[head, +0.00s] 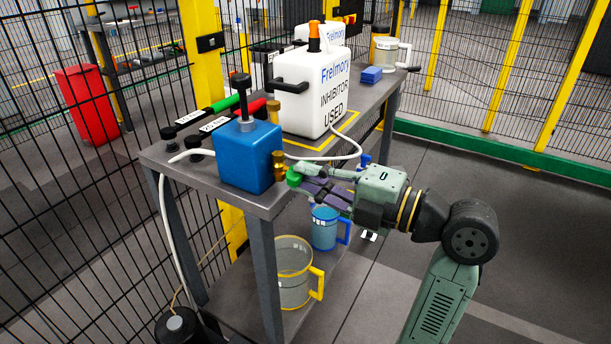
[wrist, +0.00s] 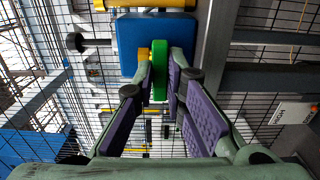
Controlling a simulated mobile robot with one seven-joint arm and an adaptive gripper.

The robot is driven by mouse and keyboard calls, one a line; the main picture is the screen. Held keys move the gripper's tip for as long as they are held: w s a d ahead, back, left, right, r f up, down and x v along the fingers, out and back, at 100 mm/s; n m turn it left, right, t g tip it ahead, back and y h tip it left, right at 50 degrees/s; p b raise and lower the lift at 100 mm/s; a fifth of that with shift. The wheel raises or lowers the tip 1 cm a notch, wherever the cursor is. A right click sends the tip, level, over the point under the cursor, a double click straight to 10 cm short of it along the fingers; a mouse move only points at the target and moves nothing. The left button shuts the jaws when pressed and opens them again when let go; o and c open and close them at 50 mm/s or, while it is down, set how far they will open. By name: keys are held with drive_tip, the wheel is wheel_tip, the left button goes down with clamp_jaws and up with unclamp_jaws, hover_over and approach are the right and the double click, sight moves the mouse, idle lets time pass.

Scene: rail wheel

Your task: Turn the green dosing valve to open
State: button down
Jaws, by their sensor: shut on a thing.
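In the wrist view the green valve (wrist: 160,72) stands edge-on between the two purple-padded fingers of my gripper (wrist: 162,85), below the blue box (wrist: 155,40). The fingers touch or nearly hide its sides. The valve's open or closed marking cannot be read.
A white inhibitor canister (head: 312,95) stands behind the box on the grey bench (head: 165,157). A white hose (head: 345,140) curves close above my gripper. A blue jug (head: 325,230) and a clear jug with yellow handle (head: 293,280) are below. Mesh fence (head: 60,200) stands left.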

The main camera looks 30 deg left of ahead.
drive_tip(key=shift+f+n+b, duration=0.15)
drive_tip(key=shift+n+b, duration=1.65)
drive_tip(key=shift+b, duration=1.75)
drive_tip(key=shift+n+b, duration=0.4)
drive_tip(key=shift+b, duration=0.15)
drive_tip(key=shift+n+b, duration=0.3)
drive_tip(key=shift+b, duration=0.35)
drive_tip(key=shift+n+b, duration=0.8)
drive_tip(key=shift+b, duration=0.45)
drive_tip(key=shift+n+b, duration=0.5)
drive_tip(key=shift+b, duration=0.25)
drive_tip(key=shift+n+b, duration=0.6)
